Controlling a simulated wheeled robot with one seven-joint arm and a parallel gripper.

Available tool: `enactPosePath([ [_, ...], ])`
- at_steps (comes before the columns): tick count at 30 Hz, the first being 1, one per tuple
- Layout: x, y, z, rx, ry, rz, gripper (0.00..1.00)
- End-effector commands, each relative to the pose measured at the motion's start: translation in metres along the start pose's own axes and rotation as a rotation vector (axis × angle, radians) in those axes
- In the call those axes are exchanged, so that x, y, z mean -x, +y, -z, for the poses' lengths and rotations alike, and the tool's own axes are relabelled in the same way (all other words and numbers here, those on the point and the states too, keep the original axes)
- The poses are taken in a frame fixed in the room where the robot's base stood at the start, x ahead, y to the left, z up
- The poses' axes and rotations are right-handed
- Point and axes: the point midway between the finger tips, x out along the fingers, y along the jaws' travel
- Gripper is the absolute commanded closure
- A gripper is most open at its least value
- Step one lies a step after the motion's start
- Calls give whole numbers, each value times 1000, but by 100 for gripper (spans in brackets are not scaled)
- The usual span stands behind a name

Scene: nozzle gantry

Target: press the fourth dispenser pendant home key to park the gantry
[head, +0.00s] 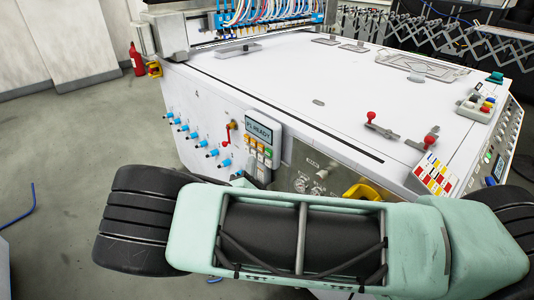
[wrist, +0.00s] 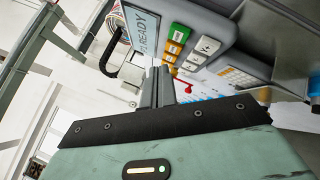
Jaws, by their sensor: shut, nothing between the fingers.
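A grey pendant (head: 277,142) with a display reading READY hangs on the front side of the white machine. It fills the top of the wrist view (wrist: 230,18), its display (wrist: 143,27) tilted. Beside the display are a green key (wrist: 180,27), orange and yellow keys (wrist: 172,48) and a column of white keys (wrist: 208,45). Key labels are too small to read, and the pendant's number cannot be told. My gripper (wrist: 161,70) is shut and empty, its tips appearing just below the lowest coloured keys; contact cannot be told.
A red-handled valve (head: 228,135) and several blue fittings (head: 195,135) stick out left of the pendant. A second panel with small keys (wrist: 235,75) shows in the wrist view. Red-knobbed levers (head: 371,116) stand on the machine top. The floor at left (head: 70,150) is mostly clear.

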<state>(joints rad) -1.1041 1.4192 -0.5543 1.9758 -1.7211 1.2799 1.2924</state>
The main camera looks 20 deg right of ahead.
Motion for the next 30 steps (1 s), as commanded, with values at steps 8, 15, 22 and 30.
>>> enactPosePath([
  [8, 16, 12, 12, -1, 1, 0, 100],
  [15, 18, 13, 13, 0, 0, 0, 100],
  [22, 17, 13, 13, 0, 0, 0, 100],
  [30, 17, 13, 9, -1, -10, 13, 100],
])
